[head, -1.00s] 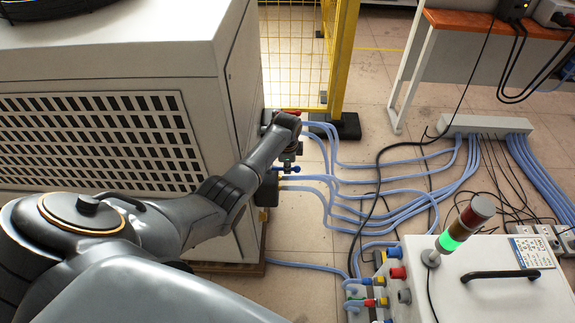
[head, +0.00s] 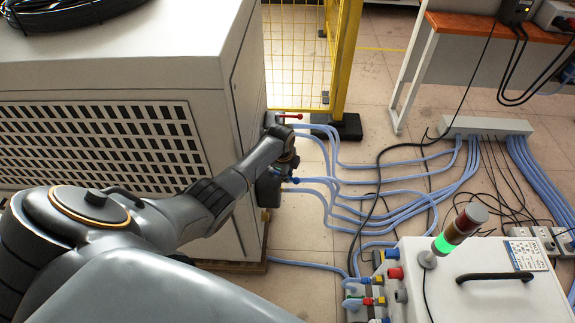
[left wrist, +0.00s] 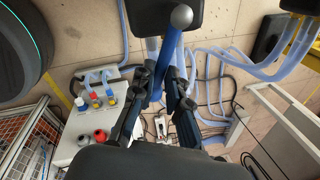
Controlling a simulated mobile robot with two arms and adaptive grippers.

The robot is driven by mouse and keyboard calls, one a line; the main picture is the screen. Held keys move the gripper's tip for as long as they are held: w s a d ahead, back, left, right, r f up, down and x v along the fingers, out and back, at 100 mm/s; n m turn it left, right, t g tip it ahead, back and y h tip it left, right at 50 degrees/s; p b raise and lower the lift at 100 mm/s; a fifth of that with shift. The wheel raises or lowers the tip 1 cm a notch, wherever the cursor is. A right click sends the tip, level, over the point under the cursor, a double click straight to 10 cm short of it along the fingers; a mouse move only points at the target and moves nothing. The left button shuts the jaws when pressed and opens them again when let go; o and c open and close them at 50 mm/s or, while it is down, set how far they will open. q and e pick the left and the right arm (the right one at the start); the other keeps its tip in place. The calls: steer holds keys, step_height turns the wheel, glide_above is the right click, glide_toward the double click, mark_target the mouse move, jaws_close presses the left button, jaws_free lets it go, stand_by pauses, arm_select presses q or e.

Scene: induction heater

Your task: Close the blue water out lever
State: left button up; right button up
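The blue lever (left wrist: 171,58) runs between my left gripper's fingertips in the left wrist view, with a round grey end at its top. My left gripper (left wrist: 160,80) has its fingers drawn in on both sides of the lever and appears shut on it. In the head view my left gripper (head: 286,163) is at the right side of the big grey cabinet (head: 235,90); a small blue part (head: 291,180) shows beside it. The wrist hides most of the valve there. My right gripper is not in view.
A red lever (head: 290,116) sits just above my gripper. Blue hoses (head: 350,187) run across the floor to a grey manifold (head: 488,125). A white box (head: 480,285) with a lit signal lamp stands at lower right. A yellow fence (head: 345,60) stands behind.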

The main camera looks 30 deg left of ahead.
arm_select(q)
steer(key=o, duration=0.3)
steer(key=shift+r, duration=0.1)
step_height(320, 180, up, 7)
steer(key=s, duration=0.1)
steer(key=shift+s, duration=0.25)
steer(key=shift+d+r, duration=0.1)
